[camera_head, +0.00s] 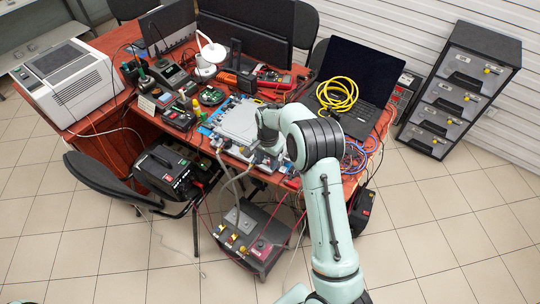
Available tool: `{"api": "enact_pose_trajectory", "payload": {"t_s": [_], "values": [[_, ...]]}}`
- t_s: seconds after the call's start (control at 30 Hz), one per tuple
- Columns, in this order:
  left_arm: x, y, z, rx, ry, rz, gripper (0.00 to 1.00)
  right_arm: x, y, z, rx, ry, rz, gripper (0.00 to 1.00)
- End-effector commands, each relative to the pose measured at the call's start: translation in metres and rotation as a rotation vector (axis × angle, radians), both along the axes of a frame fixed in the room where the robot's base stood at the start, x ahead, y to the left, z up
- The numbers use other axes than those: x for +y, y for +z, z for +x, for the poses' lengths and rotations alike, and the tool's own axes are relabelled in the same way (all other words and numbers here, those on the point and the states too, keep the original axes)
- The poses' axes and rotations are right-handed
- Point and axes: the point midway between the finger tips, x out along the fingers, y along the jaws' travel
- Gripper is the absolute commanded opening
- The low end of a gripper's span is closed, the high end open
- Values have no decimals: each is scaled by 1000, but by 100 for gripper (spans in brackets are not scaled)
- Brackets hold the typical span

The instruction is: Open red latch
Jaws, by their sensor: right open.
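My right arm reaches over the red table (365,160) from the lower right. Its gripper (262,158) is at the front edge of a light grey plate (236,124), pointing down; its fingers are small and partly hidden by the wrist. I cannot make out the red latch for certain; it may be hidden by the gripper. Grey hoses (229,176) run from the plate's front edge down to a dark unit (265,228) on the floor, which has small red and yellow fittings (231,240). My left gripper is not in view.
A laptop (352,80) with a coiled yellow cable (337,95) lies right of the plate. Tools and meters crowd the table's left side. A black chair (100,178) stands at front left, a drawer cabinet (460,90) at right. Tiled floor is free at right.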

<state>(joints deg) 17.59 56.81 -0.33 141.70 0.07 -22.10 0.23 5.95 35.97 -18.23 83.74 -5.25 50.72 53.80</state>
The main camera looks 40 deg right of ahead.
Motion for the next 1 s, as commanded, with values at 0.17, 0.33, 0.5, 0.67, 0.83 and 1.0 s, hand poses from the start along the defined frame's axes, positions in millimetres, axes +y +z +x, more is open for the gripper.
{"api": "enact_pose_trajectory", "payload": {"t_s": [0.17,0.33,0.5,0.67,0.83,1.0], "values": [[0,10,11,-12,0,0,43,-27,77,19,-10,-155,-37,47],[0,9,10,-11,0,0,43,-32,86,18,-3,-199,-44,47],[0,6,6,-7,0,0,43,-32,57,17,3,-197,-43,47],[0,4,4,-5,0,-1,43,-32,22,17,2,-196,-43,47],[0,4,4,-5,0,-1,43,-32,-11,17,0,-195,-43,47],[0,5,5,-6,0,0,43,-32,-33,18,-2,-194,-43,47]]}}
